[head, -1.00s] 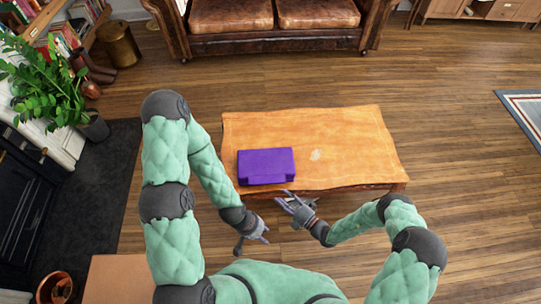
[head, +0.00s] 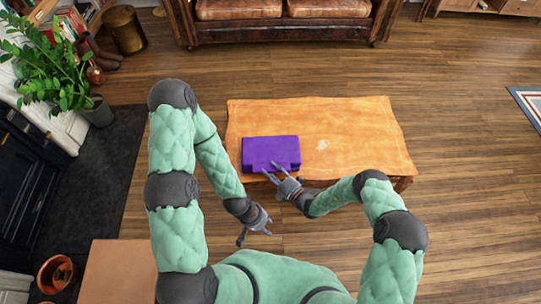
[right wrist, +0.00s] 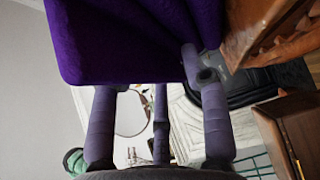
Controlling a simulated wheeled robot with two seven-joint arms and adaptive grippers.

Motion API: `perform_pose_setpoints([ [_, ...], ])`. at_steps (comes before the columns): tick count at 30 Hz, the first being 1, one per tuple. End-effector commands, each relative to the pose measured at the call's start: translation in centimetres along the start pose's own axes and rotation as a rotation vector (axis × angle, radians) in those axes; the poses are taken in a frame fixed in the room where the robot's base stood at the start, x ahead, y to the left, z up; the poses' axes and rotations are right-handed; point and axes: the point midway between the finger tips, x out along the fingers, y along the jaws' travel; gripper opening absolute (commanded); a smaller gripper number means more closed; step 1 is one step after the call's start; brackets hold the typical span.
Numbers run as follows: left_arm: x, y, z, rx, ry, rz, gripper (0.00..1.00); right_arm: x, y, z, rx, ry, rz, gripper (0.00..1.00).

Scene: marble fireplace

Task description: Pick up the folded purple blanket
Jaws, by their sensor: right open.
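The folded purple blanket (head: 268,149) lies flat on the wooden coffee table (head: 365,145), near its front left corner. My right gripper (head: 271,171) is open at the blanket's near edge, with its fingertips overlapping the purple cloth in the head view. In the right wrist view the blanket (right wrist: 130,35) fills the upper left, and one finger (right wrist: 205,90) reaches up to its edge beside the table's edge (right wrist: 265,30). Whether it touches the cloth I cannot tell. My left gripper (head: 256,226) is lower, in front of the table, with its fingers spread and empty.
A brown leather sofa (head: 285,25) stands behind the table. A potted plant (head: 45,75) and a dark rug (head: 110,160) are at the left. A copper pot (head: 57,273) is at the lower left. The right part of the tabletop is mostly bare.

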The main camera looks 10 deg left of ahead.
Motion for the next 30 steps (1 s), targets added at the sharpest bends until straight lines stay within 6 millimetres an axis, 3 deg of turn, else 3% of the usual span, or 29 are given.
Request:
perform_pose_setpoints([
  [8, 0.0, 0.0, 0.0, 0.000, 0.001, 0.000, 0.40, 0.3, 0.1, 0.0, 0.000, 0.000, 0.000, 0.46],
  [13, 0.0, 0.0, 0.0, 0.000, 0.001, 0.000, 0.40, 0.3, 0.1, 0.0, 0.000, 0.000, 0.000, 0.01],
  [25, -0.1, 0.0, 0.0, 0.000, 0.000, 0.000, 0.40, 0.3, 0.3, 0.0, 0.000, 0.001, 0.001, 0.00],
  [30, -1.2, 0.4, 0.0, 0.000, 0.000, 0.000, 0.40, 0.3, 1.9, 0.0, 0.000, 0.001, 0.001, 0.00],
])
